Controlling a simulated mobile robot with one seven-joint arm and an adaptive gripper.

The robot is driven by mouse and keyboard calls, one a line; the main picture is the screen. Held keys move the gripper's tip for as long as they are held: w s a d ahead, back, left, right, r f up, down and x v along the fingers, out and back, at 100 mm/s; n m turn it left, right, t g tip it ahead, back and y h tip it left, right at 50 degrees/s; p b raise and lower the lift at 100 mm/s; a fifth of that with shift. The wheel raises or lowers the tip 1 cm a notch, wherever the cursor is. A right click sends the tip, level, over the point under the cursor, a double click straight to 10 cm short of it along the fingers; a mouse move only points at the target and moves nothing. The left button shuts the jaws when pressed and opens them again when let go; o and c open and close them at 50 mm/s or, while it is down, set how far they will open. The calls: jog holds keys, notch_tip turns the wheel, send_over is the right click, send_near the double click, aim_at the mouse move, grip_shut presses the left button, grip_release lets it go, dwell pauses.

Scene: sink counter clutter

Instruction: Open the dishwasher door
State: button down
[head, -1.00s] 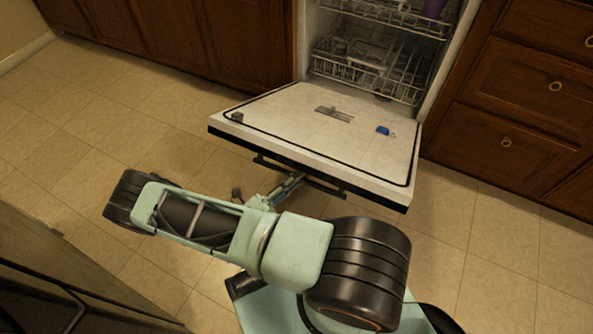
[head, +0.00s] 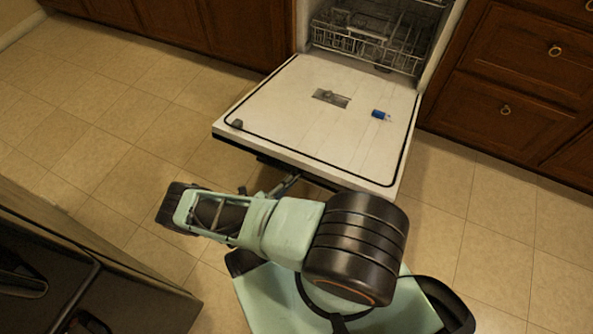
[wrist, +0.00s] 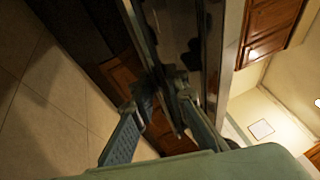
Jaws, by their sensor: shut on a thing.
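The dishwasher door (head: 300,112) is folded far down and lies nearly flat in the head view, with its white inner side up. A blue thing (head: 381,114) and a grey dispenser (head: 331,98) show on it. My gripper (wrist: 168,95) is shut on the door's handle bar in the wrist view. In the head view my gripper (head: 287,183) is at the door's front edge, its fingertips mostly hidden under the edge. The door's dark outer face fills the middle of the wrist view.
The lower dish rack (head: 365,47) sits inside the dishwasher. Wooden drawers (head: 515,85) stand to the right and wooden cabinets (head: 190,30) to the left. A dark appliance (head: 80,270) stands at the lower left. Tiled floor (head: 120,120) is clear left of the door.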

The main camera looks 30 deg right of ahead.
dwell(0.4)
jog(key=c, duration=2)
grip_release()
jog(key=shift+o, duration=0.2)
jog(key=v, duration=0.7)
jog(key=shift+a+f, duration=0.2)
jog(key=shift+a, duration=0.1)
